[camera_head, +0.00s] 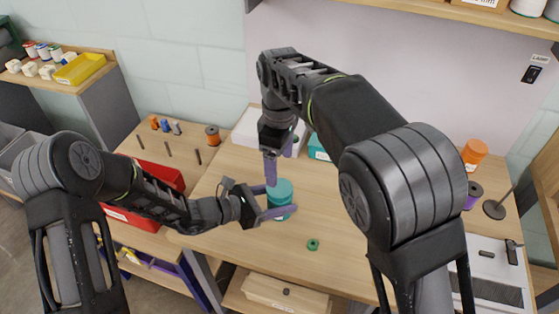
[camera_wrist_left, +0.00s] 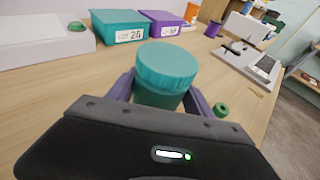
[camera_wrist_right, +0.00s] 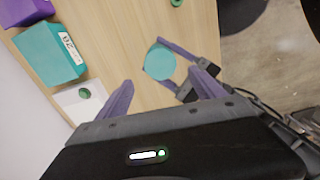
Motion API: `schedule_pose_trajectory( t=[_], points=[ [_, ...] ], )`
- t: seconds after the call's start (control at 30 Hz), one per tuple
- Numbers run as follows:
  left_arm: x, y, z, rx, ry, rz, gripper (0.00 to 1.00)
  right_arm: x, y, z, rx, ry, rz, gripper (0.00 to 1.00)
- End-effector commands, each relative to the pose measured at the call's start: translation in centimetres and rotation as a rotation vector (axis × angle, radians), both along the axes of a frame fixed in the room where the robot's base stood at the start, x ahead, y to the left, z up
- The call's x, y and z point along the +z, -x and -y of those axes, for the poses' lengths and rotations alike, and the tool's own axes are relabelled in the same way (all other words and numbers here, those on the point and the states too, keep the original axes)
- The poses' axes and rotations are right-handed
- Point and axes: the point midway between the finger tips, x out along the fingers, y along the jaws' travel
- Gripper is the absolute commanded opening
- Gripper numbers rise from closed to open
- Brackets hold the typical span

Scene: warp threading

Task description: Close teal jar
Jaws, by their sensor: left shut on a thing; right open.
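The teal jar (camera_head: 280,199) stands upright on the wooden table with a teal lid on its top. The lid also shows in the left wrist view (camera_wrist_left: 166,64) and from above in the right wrist view (camera_wrist_right: 159,62); it looks seated level. My left gripper (camera_head: 276,202) is shut around the jar's body from the left, a purple finger on each side. My right gripper (camera_head: 271,168) is above and behind the jar, pointing down. Its purple fingers are apart and empty in the right wrist view (camera_wrist_right: 160,95), clear of the lid.
A small green ring (camera_head: 313,244) lies on the table in front of the jar. A teal box (camera_wrist_left: 119,27), a purple box (camera_wrist_left: 163,22) and a white box (camera_wrist_left: 40,42) stand at the back. Table right of the jar is clear.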

Motion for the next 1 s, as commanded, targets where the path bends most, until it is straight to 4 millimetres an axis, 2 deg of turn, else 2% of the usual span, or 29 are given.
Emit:
schedule_pose_trajectory(
  t=[0.13, 0.57, 0.77, 1.0],
  points=[
    [0.0, 0.0, 0.0, 0.001, 0.0, 0.0, 0.0, 0.0, 0.0, 0.0, 0.063, 0.0, 0.0, 0.78],
    [0.0, 0.0, 0.0, 0.001, 0.0, 0.0, 0.0, -0.4, 0.0, 0.0, 0.066, 0.0, -0.001, 0.78],
    [0.0, 0.0, 0.0, 0.001, 0.0, 0.0, 0.0, -2.4, 0.1, 0.0, 0.066, 0.002, -0.004, 0.78],
    [0.0, 0.0, 0.0, 0.001, 0.0, 0.0, 0.0, -5.9, 0.1, 0.0, 0.064, 0.001, -0.003, 0.78]
  ],
)
